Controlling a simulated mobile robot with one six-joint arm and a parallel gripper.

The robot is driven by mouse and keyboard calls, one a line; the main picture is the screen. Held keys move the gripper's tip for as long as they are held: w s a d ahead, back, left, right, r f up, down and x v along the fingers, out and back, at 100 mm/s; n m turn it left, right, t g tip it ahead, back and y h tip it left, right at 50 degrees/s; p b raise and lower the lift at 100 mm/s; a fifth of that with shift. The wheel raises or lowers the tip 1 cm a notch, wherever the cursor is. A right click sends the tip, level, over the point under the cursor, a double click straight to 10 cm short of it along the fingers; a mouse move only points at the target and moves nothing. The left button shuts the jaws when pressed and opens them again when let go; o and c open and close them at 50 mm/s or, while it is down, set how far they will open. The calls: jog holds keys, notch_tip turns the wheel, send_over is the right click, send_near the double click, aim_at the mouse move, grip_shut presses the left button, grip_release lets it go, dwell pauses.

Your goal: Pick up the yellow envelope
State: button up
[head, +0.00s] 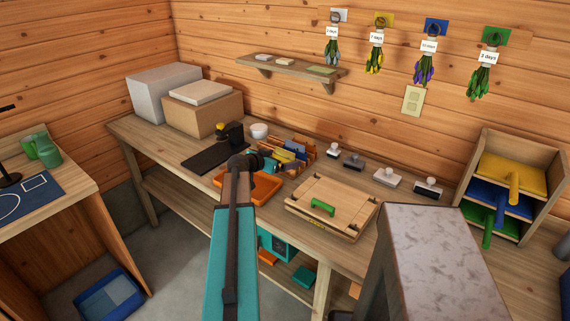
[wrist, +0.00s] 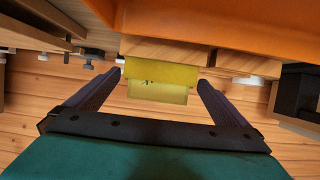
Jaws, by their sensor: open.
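The yellow envelope (wrist: 158,90) shows in the wrist view between the two fingertips in the picture, with a clear gap on each side. It is seen against a wooden rack edge, and its lower part looks paler. I cannot tell whether it is within the fingers or beyond them. My gripper (wrist: 161,78) is open and empty. In the head view my gripper (head: 246,162) is over the bench, at the left of the wooden rack, where a yellow piece (head: 285,157) shows among several coloured ones. My arm hides part of this area.
An orange tray (head: 268,187) lies under my gripper; it looms large in the wrist view (wrist: 240,22). A wooden box with a green handle (head: 330,198) and several stamps (head: 387,177) stand to the right. A black mat (head: 205,156) and cardboard box (head: 203,113) are left.

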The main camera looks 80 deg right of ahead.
jog(key=shift+c, duration=0.4)
jog(key=c, duration=0.7)
jog(key=shift+r, duration=0.15)
jog(key=shift+r+b, duration=1.2)
jog(key=shift+r, duration=3.65)
